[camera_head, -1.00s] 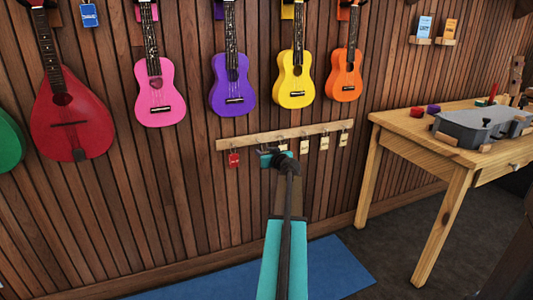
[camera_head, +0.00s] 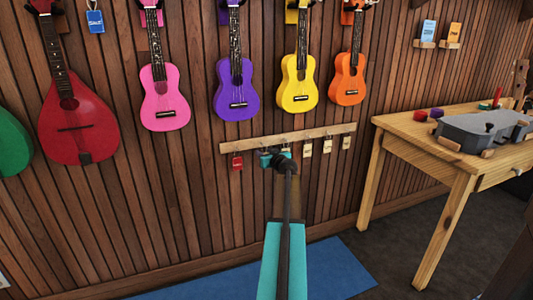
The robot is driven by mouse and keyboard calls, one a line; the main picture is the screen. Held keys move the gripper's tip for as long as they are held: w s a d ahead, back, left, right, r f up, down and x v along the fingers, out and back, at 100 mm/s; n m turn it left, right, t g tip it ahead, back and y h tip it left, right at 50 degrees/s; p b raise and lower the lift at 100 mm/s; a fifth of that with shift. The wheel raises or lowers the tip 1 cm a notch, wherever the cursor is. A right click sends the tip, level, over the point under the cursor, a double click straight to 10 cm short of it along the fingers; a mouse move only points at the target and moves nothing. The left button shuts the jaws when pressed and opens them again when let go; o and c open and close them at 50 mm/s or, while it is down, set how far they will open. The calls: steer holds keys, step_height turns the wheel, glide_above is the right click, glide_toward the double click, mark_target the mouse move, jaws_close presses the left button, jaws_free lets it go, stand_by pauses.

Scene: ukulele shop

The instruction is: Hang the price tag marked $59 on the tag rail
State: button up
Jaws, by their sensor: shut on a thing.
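The tag rail (camera_head: 250,146) is a pale wooden strip on the slatted wall below the ukuleles. A red tag (camera_head: 237,162) hangs near its left end. Several cream tags hang toward its right end, one of them here (camera_head: 327,146); their prices are too small to read. My gripper (camera_head: 270,158) is at the rail, just right of the red tag, with teal parts showing. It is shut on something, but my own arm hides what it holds. I cannot make out a $59 mark anywhere.
Pink (camera_head: 163,105), purple (camera_head: 237,92), yellow (camera_head: 298,88) and orange (camera_head: 347,80) ukuleles hang above the rail. A wooden workbench (camera_head: 400,124) with a grey case (camera_head: 480,132) stands to the right. A blue mat (camera_head: 335,268) lies on the floor.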

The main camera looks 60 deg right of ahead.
steer(key=shift+w+d+f+b, duration=0.5)
steer(key=shift+w+b, duration=0.2)
steer(key=shift+b, duration=0.35)
steer(key=shift+b, duration=0.3)
steer(key=o, duration=1.4)
steer(key=shift+c, duration=0.2)
steer(key=v, duration=1.3)
steer(key=shift+s+a+p, duration=0.2)
steer(key=shift+s+p, duration=0.05)
steer(key=shift+p, duration=0.1)
steer(key=shift+r, duration=0.15)
